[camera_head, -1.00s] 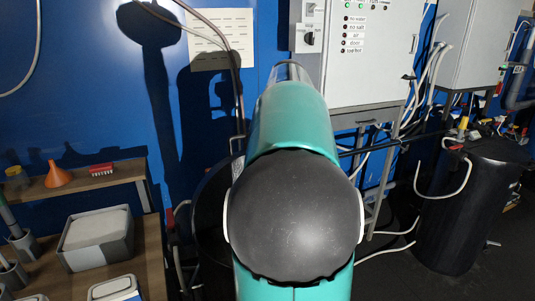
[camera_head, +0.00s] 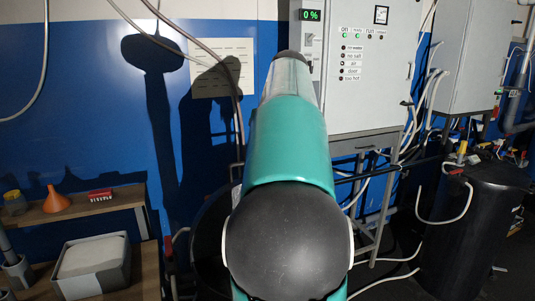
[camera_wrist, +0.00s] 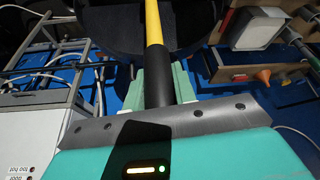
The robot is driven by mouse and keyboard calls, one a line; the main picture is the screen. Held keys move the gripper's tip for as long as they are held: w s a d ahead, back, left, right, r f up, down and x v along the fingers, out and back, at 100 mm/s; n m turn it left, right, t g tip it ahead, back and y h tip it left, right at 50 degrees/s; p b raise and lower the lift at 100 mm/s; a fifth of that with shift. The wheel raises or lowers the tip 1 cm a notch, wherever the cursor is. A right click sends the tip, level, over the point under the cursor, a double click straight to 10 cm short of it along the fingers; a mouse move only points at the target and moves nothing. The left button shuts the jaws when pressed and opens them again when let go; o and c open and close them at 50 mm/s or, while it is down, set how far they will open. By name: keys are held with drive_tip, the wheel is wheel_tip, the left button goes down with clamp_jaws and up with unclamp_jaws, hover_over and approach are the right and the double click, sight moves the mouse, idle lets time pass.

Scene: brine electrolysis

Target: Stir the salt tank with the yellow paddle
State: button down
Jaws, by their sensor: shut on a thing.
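My gripper (camera_wrist: 158,88) shows in the wrist view, with pale green fingers on either side of a black grip. It is shut on the yellow paddle (camera_wrist: 153,22), whose yellow shaft runs up out of the picture. The paddle's far end is out of view. A dark round tank (camera_wrist: 105,38) lies behind the shaft in the wrist view. It also shows in the head view (camera_head: 207,243), partly hidden behind my arm; it may be the salt tank. Its inside cannot be made out. In the head view my arm hides the gripper and paddle.
A grey control cabinet (camera_head: 362,75) with a "0 %" display stands behind my arm. A wooden shelf (camera_head: 110,203) at left bears an orange funnel (camera_head: 55,200); a grey bin (camera_head: 92,268) sits below. A black hosed tank (camera_head: 470,235) stands at right.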

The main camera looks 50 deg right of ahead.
drive_tip(key=shift+r, duration=3.1)
drive_tip(key=shift+s, duration=0.1)
